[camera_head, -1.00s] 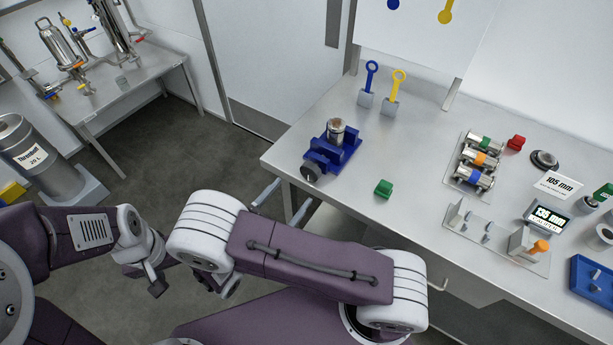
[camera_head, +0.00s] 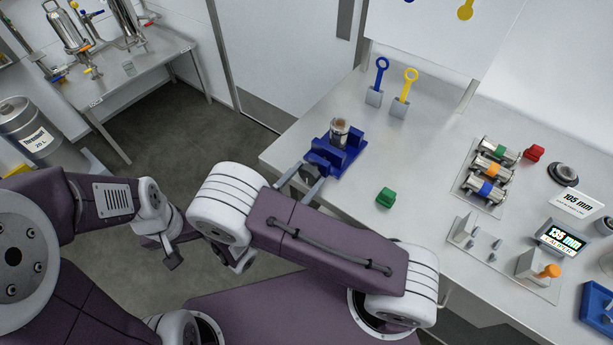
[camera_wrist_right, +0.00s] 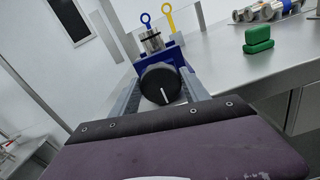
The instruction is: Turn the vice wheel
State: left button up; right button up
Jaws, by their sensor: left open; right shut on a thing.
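The blue vice (camera_head: 338,158) stands at the table's left front corner with a metal cylinder (camera_head: 339,133) upright in it. Its dark round wheel (camera_head: 309,174) faces the table's front edge. In the right wrist view the black vice wheel (camera_wrist_right: 160,84) has a white line, close to vertical. My right gripper (camera_head: 301,178) has its two grey fingers on either side of the wheel, shut on it; they also flank it in the right wrist view. My left gripper (camera_head: 170,251) is low at the left, over the floor, away from the vice, open and empty; its fingertips are hard to make out.
A green block (camera_head: 386,197) lies right of the vice. Blue (camera_head: 380,77) and yellow (camera_head: 406,89) ring-topped pieces stand behind it. Metal cylinders with coloured bands (camera_head: 487,172) and a caliper display (camera_head: 563,240) are further right. A second table (camera_head: 145,78) stands far left.

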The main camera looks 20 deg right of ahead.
jog(key=shift+m+b, duration=0.4)
jog(key=shift+m, duration=1.1)
jog(key=o, duration=1.4)
jog(key=shift+d+f, duration=0.1)
jog(key=shift+w+d, duration=0.1)
jog(key=shift+w, duration=0.05)
